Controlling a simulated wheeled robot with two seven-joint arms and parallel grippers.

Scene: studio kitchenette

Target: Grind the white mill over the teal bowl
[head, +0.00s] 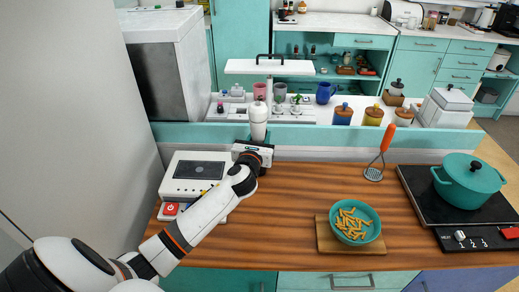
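The white mill (258,118), with a round knob on top, stands upright near the back of the wooden counter. The teal bowl (376,226) holds orange-brown pasta pieces and sits on a small wooden board, to the right and nearer the front. My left gripper (255,147) is right in front of the mill's lower part, well away from the bowl. Its hand hides the mill's base, and its fingers cannot be made out, so I cannot tell whether they grip the mill. My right gripper is not in view.
A masher with an orange handle (387,138) stands behind the bowl. A teal pot (470,184) sits on the black hob (423,188) at right. The wooden counter (290,205) is clear between arm and bowl.

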